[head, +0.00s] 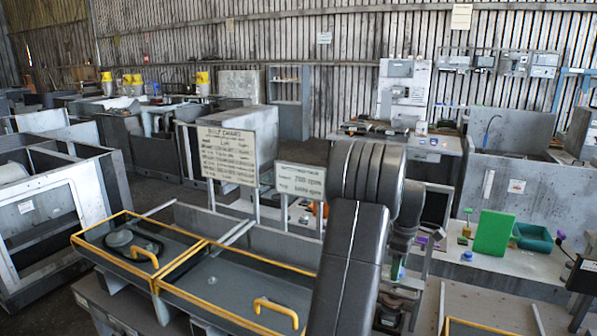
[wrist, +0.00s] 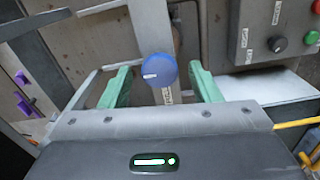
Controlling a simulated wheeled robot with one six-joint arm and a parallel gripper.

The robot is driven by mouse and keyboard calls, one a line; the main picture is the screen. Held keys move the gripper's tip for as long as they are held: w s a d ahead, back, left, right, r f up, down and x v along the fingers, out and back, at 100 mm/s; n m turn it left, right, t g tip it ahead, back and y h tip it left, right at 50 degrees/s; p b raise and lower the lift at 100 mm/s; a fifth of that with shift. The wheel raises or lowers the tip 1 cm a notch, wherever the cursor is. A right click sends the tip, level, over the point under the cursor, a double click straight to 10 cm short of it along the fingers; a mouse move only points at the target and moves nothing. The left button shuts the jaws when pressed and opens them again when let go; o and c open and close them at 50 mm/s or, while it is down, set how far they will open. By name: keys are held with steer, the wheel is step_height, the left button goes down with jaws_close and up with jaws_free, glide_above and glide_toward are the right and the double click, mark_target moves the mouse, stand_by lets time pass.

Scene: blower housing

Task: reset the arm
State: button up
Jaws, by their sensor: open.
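My gripper (wrist: 160,72) is open in the wrist view, with its two green fingers spread left and right. A round blue knob (wrist: 155,70) with a white mark shows between the fingers. I cannot tell whether it lies between them or beyond them; no finger appears to touch it. In the head view my dark arm stands in the middle foreground, bent over at the top and reaching down on its right side. My gripper there is mostly hidden behind the arm; a small green part shows.
A grey control box (wrist: 278,35) with red, black and green buttons is at upper right in the wrist view. In the head view, yellow-edged covers with a handle (head: 275,310) lie left of my arm. A sign (head: 228,156) stands behind. A green block (head: 493,234) is on the right bench.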

steer(key=m, duration=0.5)
steer(key=shift+m, duration=0.3)
stand_by(0.4)
